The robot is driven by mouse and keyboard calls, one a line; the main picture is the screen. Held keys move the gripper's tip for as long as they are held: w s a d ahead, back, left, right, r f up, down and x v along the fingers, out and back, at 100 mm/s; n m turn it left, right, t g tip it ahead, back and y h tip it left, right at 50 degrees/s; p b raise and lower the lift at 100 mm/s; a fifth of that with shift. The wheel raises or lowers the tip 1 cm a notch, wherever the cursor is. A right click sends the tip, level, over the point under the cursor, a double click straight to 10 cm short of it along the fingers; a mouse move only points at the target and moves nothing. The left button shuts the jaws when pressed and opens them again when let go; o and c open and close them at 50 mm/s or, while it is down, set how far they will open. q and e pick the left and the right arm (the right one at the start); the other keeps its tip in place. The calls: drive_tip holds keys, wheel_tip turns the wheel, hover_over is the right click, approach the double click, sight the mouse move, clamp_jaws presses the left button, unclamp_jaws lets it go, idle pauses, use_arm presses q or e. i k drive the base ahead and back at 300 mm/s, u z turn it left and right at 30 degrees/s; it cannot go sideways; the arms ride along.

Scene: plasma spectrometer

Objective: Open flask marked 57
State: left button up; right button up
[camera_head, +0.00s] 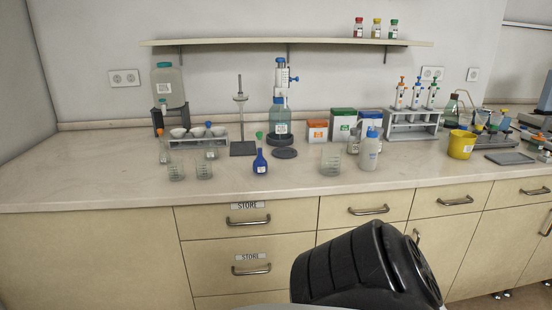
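A blue flask with a green stopper (260,160) stands upright near the front of the bench, left of the middle. The stopper sits in its neck. It has a white label, but the number is too small to read. Smaller flasks with an orange stopper (164,155) and a blue stopper (211,152) stand at the left by the rack. I cannot tell which flask is marked 57. Neither gripper shows; only a black part of my own body is in view at the bottom.
Beakers (175,169) stand at the front left, and another beaker (331,161) stands right of the blue flask. A wash bottle (369,152), a yellow bucket (461,146) and a pipette stand (412,125) are farther right. The bench's front strip (110,190) is clear.

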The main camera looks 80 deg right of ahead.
sight(260, 164)
drive_tip(key=z, duration=2.25)
